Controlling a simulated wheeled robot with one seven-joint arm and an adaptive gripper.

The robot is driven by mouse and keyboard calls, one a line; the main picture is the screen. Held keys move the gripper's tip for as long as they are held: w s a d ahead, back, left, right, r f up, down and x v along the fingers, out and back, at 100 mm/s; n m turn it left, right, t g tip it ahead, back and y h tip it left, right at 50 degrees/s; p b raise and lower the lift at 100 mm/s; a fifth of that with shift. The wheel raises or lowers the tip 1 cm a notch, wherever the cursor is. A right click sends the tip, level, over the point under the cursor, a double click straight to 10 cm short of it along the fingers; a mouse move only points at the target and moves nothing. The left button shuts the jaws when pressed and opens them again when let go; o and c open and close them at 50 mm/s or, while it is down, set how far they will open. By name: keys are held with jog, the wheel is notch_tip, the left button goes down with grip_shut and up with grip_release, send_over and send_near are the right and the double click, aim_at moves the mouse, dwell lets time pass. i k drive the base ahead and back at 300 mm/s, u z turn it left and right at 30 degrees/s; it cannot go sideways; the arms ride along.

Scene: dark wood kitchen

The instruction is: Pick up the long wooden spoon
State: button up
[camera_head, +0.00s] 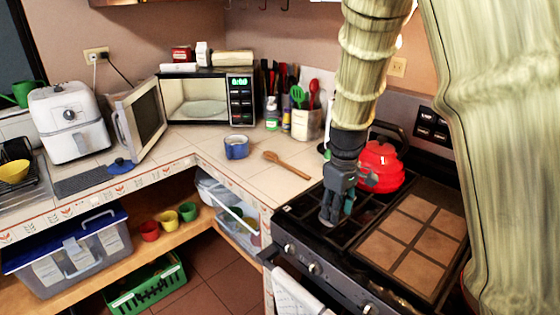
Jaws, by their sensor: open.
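The long wooden spoon (287,165) lies flat on the tiled counter, left of the stove. Its bowl end points to the upper left and its handle runs to the lower right, toward the stove edge. My gripper (331,218) hangs from my arm over the left part of the stove, to the right of and nearer than the spoon's handle end. It is apart from the spoon and appears empty; the gap between its fingers is hard to make out at this angle.
A red kettle (381,165) stands on the stove (300,215) right beside my gripper. A blue pot (236,147) sits left of the spoon. A utensil crock (308,124) and an open microwave (205,100) stand behind. The counter around the spoon is clear.

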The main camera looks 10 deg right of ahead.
aim_at(270, 155)
jog(key=i, duration=1.25)
